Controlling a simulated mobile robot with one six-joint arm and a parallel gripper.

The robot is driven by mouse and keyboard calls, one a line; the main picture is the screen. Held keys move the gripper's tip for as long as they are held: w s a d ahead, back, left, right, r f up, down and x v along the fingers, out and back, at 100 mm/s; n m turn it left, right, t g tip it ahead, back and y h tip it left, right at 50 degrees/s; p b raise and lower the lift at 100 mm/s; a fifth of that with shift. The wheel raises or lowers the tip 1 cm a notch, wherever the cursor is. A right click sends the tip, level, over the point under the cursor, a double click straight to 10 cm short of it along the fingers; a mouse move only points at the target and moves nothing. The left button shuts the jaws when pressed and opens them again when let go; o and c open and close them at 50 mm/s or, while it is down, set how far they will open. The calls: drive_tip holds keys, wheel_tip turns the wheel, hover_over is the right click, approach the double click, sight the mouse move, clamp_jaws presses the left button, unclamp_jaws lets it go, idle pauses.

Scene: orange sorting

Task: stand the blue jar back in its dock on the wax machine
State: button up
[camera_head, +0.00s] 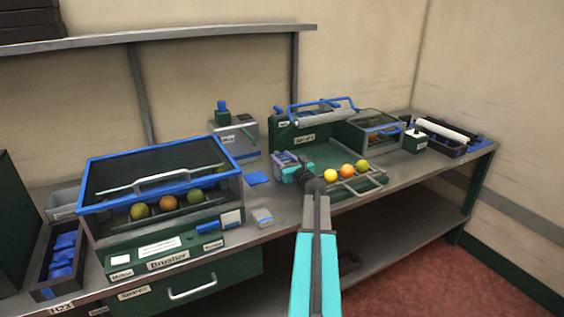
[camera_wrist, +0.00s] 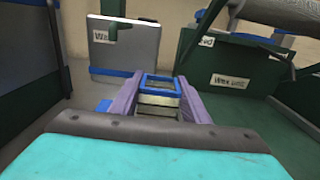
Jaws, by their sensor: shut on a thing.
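My gripper (camera_head: 287,161) is shut on a small square, blue-rimmed jar with pale, see-through walls. In the wrist view the jar (camera_wrist: 159,83) sits between the purple fingers of my gripper (camera_wrist: 158,100), its rim facing up. In the head view my fingers and wrist mostly hide it. The green wax machine (camera_head: 283,135) stands just behind and right of my gripper; its label reads "Wax unit" in the wrist view (camera_wrist: 228,55). A grey box (camera_head: 240,140), labelled too, stands behind and left of my gripper. I cannot tell which part is the dock.
Several fruits, including a yellow one (camera_head: 330,175), lie in a row right of my wrist on the machine's front. The blue-framed brusher (camera_head: 163,254) fills the left. A flat blue pad (camera_head: 257,178) and a small grey block (camera_head: 262,218) lie between them.

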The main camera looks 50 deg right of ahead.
drive_tip(key=shift+f, duration=0.7)
drive_tip(key=shift+f, duration=0.15)
drive_tip(key=o, duration=1.3)
drive_tip(key=shift+r, duration=0.2)
drive_tip(key=b+v, duration=0.1)
drive_tip(key=v, duration=1.1)
drive_tip(key=shift+f, duration=0.1)
